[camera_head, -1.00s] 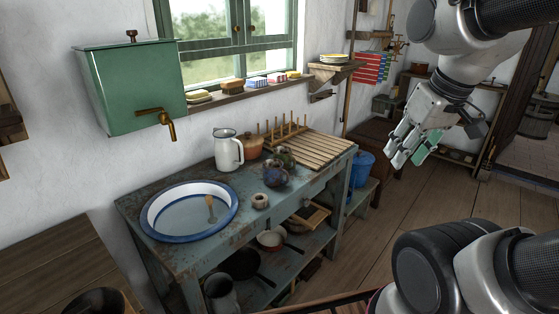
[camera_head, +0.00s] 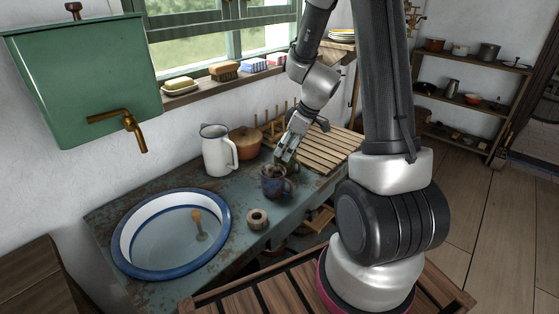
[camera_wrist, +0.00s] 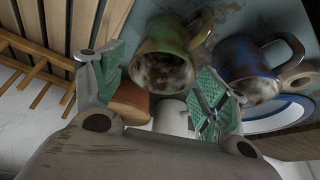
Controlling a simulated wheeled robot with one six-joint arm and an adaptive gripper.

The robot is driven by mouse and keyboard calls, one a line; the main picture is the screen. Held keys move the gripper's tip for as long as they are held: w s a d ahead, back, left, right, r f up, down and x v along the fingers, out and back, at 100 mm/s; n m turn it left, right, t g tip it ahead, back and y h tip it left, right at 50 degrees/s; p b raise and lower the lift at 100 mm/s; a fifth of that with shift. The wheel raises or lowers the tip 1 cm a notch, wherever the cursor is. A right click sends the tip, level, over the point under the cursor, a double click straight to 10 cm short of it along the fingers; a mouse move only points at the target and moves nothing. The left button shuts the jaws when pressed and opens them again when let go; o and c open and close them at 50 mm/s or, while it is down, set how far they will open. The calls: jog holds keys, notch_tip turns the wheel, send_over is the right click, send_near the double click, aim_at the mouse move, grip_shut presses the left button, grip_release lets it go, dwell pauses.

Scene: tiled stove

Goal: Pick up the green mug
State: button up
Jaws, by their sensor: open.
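The green mug (camera_wrist: 180,35) shows in the wrist view with its brown, mottled mouth facing the camera and its handle to the right. My gripper (camera_wrist: 163,82) is open, with one green-padded finger on each side of the mug's mouth in the picture. I cannot tell whether either finger touches it. In the head view my gripper (camera_head: 287,152) is low over the blue worktop, just behind the blue mug, and largely hides the green mug. The blue mug (camera_head: 273,184) stands close by, and in the wrist view the blue mug (camera_wrist: 240,62) is right of the green one.
A white jug (camera_head: 218,152) and a brown lidded pot (camera_head: 245,143) stand behind. A blue-rimmed basin (camera_head: 122,240) and a small ring-shaped piece (camera_head: 258,219) are at the left and front.

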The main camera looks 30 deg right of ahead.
aim_at(283, 162)
jog(key=x, duration=0.6)
jog(key=shift+s+f, duration=0.25)
jog(key=shift+f, duration=0.2)
jog(key=shift+c, duration=0.5)
jog(key=c, duration=0.8)
